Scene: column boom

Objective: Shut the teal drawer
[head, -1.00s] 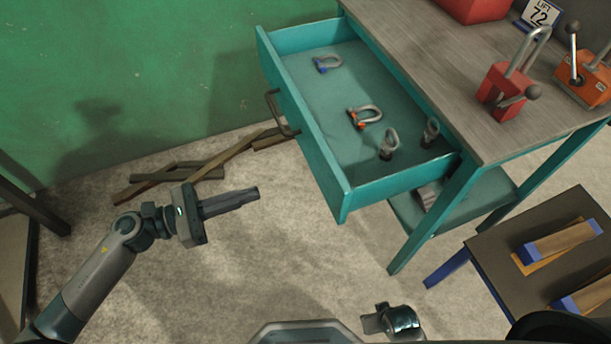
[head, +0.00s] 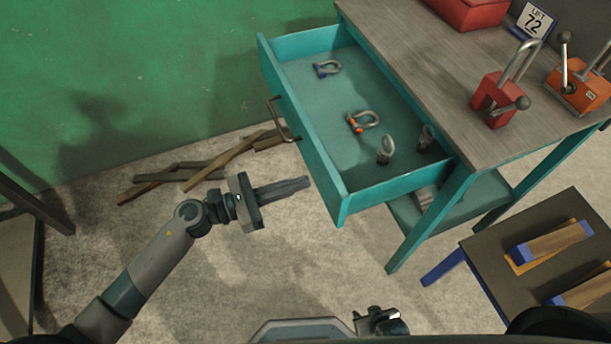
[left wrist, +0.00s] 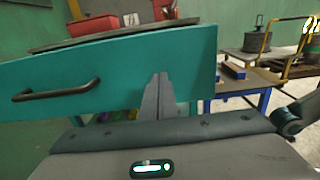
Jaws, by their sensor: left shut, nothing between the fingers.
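The teal drawer (head: 322,158) stands open from the teal workbench (head: 415,95), with its dark bar handle (head: 283,119) on the front. Shackles and eye bolts lie inside it. My left gripper (head: 306,183) is shut and empty, in front of the drawer's near end and below the handle in the head view. In the left wrist view the shut fingertips (left wrist: 160,77) appear against the drawer front (left wrist: 120,78), right of the handle (left wrist: 55,91). I cannot tell whether they touch it. My right gripper (head: 380,322) is partly visible at the bottom edge; its fingers are unclear.
Red and orange lever devices (head: 498,98) and a red box (head: 468,12) stand on the bench top. A low table (head: 490,260) with wooden blocks is at right. Wood scraps (head: 190,177) lie by the green wall. The floor before the drawer is clear.

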